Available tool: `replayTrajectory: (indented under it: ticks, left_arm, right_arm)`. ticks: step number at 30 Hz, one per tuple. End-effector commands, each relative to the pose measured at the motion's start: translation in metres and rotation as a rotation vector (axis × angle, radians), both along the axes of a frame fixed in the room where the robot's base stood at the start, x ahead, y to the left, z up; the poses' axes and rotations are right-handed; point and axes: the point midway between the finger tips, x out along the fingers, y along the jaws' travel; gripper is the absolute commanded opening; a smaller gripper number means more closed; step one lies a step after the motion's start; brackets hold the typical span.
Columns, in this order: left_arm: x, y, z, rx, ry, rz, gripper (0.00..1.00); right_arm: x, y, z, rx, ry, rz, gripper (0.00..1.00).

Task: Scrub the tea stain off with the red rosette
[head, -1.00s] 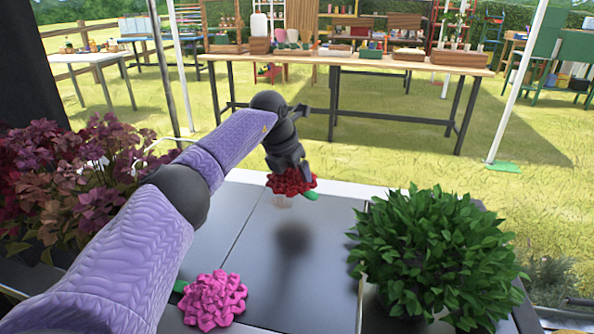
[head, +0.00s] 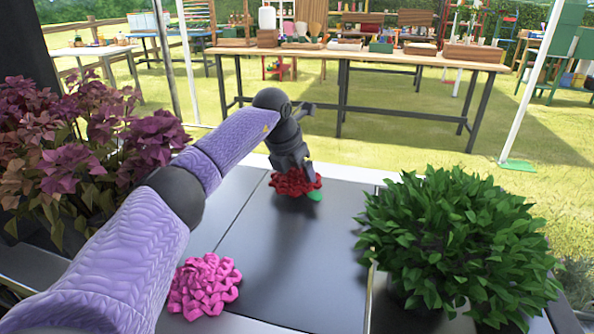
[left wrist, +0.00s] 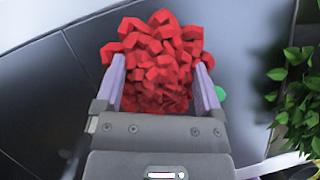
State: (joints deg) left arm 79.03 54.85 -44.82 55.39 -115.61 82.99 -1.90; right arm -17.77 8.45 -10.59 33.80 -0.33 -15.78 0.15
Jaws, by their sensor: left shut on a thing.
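The red rosette (head: 292,183) is at the far part of the dark table (head: 300,240). My left gripper (head: 300,166) is shut on it from above. In the left wrist view the red rosette (left wrist: 155,60) fills the space between the two fingers of my left gripper (left wrist: 160,85). The rosette is low, at or just above the table top; I cannot tell whether it touches. A bit of green (head: 315,196) shows at its right edge. The tea stain is not visible now; the rosette may cover it. My right gripper is not in view.
A pink rosette (head: 205,285) lies at the near left of the table. A green bushy plant (head: 455,240) stands on the right. Purple-leaved plants (head: 80,150) stand on the left. The table middle between them is clear.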

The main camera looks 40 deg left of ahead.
Motion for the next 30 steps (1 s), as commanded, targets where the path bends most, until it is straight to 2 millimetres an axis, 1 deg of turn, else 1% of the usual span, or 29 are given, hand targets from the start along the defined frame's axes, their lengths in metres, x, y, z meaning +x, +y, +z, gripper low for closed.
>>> replayTrajectory:
  ticks: [11,30]
  left_arm:
    - [0.000,0.000,-0.001,0.000,0.000,0.000,0.23]
    - [0.000,0.000,-0.014,0.001,0.001,0.000,0.23]
  right_arm:
    - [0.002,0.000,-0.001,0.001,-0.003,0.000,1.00]
    - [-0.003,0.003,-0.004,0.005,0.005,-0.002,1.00]
